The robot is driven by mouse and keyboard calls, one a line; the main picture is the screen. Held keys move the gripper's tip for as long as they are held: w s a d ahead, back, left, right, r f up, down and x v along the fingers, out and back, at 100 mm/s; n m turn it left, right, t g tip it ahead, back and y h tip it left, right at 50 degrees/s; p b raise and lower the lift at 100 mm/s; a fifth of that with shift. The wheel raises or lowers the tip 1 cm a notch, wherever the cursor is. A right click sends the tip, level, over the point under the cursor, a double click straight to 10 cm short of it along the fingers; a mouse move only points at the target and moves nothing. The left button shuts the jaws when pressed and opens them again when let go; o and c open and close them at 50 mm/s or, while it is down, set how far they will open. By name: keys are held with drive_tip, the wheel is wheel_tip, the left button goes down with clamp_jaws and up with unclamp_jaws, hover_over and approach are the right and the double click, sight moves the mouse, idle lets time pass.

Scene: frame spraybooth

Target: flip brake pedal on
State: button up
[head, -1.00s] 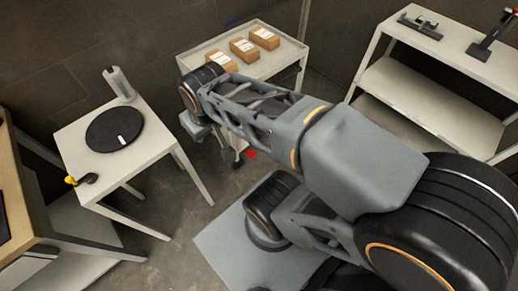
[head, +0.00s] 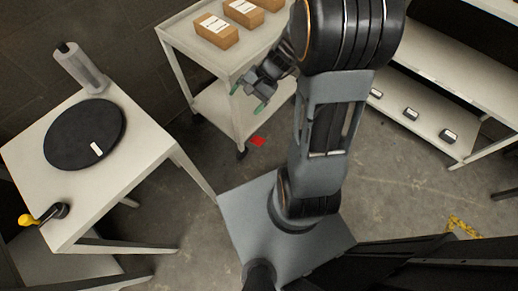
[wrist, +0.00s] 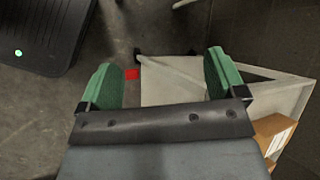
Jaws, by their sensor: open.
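A black lever with a yellow end (head: 43,214), which looks like the brake pedal, sits at the front left edge of the pale table. It lies low, with its yellow end pointing left past the edge; I cannot tell its on or off position. A black round turntable (head: 80,140) with a white label lies behind it on the same table. My gripper (head: 250,97) is open and empty beside the white cart, well to the right of the lever. In the wrist view its two green fingers (wrist: 163,82) are wide apart, and the lever does not show there.
A grey cylinder (head: 80,68) stands at the table's back corner. The white cart (head: 185,42) holds brown boxes (head: 216,31). A shelf (head: 425,118) with small items stands at the right. A red patch (head: 258,141) lies on the floor. Floor between table and cart is open.

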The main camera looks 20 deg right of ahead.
drive_tip(key=w+d+f+m+t+y+b, duration=0.1)
drive_tip(key=w+d+f+m+t+b, duration=0.2)
drive_tip(key=f, duration=0.7)
drive_tip(key=w+d+f+m+t+y+b, duration=0.15)
drive_tip(key=f+m+b, duration=0.3)
drive_tip(key=f, duration=0.55)
drive_tip(key=w+d+f+m+t+y+b, duration=0.15)
drive_tip(key=d+f+m+b, duration=0.25)
drive_tip(key=f, duration=0.6)
drive_tip(key=m+t+h+b, duration=0.6)
drive_tip(key=m+b, duration=0.5)
drive_tip(key=b, duration=0.3)
approach(259, 141)
drive_tip(key=shift+n, duration=0.25)
drive_tip(key=x, duration=0.8)
drive_tip(key=shift+w+a+f, duration=0.1)
drive_tip(key=shift+a+f, duration=0.05)
drive_tip(key=shift+f, duration=0.3)
drive_tip(key=shift+w+a+f, duration=0.15)
drive_tip(key=shift+w+a, duration=0.15)
drive_tip(key=shift+w, duration=0.35)
drive_tip(key=shift+c, duration=0.3)
drive_tip(key=c, duration=1.2)
drive_tip(key=shift+d, duration=0.1)
